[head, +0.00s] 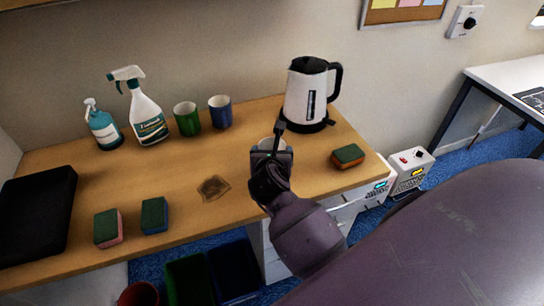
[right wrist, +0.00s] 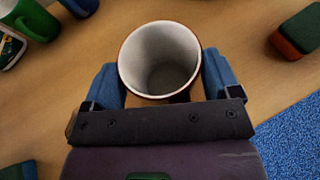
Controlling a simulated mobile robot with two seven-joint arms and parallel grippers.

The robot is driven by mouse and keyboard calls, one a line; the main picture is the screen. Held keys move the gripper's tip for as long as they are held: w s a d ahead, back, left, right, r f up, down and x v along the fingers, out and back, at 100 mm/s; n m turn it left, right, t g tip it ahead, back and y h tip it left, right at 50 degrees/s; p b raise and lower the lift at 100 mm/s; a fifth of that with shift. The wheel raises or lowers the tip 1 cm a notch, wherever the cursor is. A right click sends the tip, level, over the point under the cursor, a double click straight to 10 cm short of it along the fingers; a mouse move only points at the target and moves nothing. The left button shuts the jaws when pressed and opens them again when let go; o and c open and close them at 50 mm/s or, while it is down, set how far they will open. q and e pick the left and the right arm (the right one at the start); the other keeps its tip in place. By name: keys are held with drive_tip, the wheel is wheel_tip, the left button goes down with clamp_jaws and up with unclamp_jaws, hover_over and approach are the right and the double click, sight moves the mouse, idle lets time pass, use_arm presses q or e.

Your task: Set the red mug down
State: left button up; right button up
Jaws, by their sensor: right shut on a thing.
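The red mug (right wrist: 160,58) is in my right gripper (right wrist: 160,84), upright, with its open white inside and thin red rim facing the right wrist camera. The blue fingers press on both sides of it. In the head view my right gripper (head: 271,158) is over the right part of the wooden counter (head: 180,228), in front of the kettle. There it hides most of the mug; only a pale bit of rim shows. I cannot tell whether the mug's base touches the counter. My left gripper is not in view.
A kettle (head: 306,95) stands behind, a green-orange sponge (head: 347,157) to the right. Green (head: 187,119) and blue (head: 220,112) mugs and spray bottles (head: 148,116) stand at the back. Two sponges (head: 108,228) lie in front. A brown stain (head: 213,187) marks the bare middle.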

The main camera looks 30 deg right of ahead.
drive_tip(key=shift+f, duration=0.65)
drive_tip(key=shift+f, duration=0.1)
drive_tip(key=o, duration=0.9)
drive_tip(key=shift+o, duration=0.2)
